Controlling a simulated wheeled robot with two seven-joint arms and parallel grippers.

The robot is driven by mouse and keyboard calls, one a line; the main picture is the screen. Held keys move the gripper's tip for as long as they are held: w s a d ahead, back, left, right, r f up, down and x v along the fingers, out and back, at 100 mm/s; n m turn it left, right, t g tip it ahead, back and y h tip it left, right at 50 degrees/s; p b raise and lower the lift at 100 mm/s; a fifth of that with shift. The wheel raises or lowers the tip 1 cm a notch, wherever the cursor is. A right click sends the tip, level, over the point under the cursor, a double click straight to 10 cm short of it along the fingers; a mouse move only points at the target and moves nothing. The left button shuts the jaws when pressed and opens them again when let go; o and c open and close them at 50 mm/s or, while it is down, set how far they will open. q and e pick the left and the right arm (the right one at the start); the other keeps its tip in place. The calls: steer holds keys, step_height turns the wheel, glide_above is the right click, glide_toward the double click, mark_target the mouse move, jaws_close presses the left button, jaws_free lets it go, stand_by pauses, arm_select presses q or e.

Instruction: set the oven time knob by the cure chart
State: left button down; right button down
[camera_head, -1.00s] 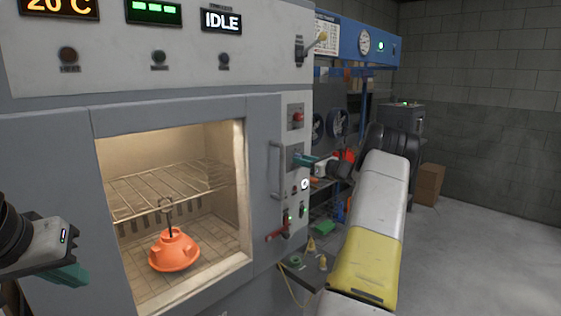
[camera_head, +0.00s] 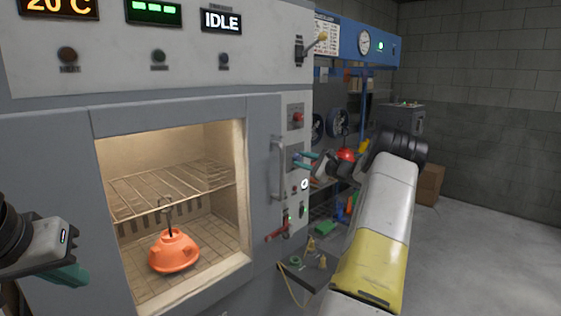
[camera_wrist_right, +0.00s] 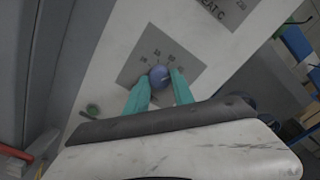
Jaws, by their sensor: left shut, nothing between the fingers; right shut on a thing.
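The blue time knob (camera_wrist_right: 158,76) sits on a grey dial plate with small printed numbers, on the oven's side panel. My right gripper (camera_wrist_right: 161,79) has one teal finger on each side of it and is shut on it. In the head view my right gripper (camera_head: 305,160) is at the panel right of the oven window, and the knob is mostly hidden. The cure chart (camera_head: 327,37) is a white sheet at the upper right, too small to read. My left gripper (camera_head: 70,275) is shut and empty, in front of the oven at the lower left.
The oven displays read 20 C, green dashes (camera_head: 153,12) and IDLE (camera_head: 221,20). An orange hood (camera_head: 174,251) hangs in the oven chamber below a wire rack (camera_head: 170,190). A red knob (camera_head: 298,118) is above my right gripper, and a door handle (camera_head: 277,170) is to its left.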

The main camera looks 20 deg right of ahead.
steer(key=n, duration=0.6)
steer(key=shift+n, duration=0.3)
stand_by(0.4)
steer(key=c, duration=1.1)
jaws_free()
steer(key=shift+s+d, duration=0.1)
steer(key=shift+s, duration=0.05)
steer(key=v, duration=0.7)
steer(key=shift+s, duration=0.25)
steer(key=shift+d, duration=0.1)
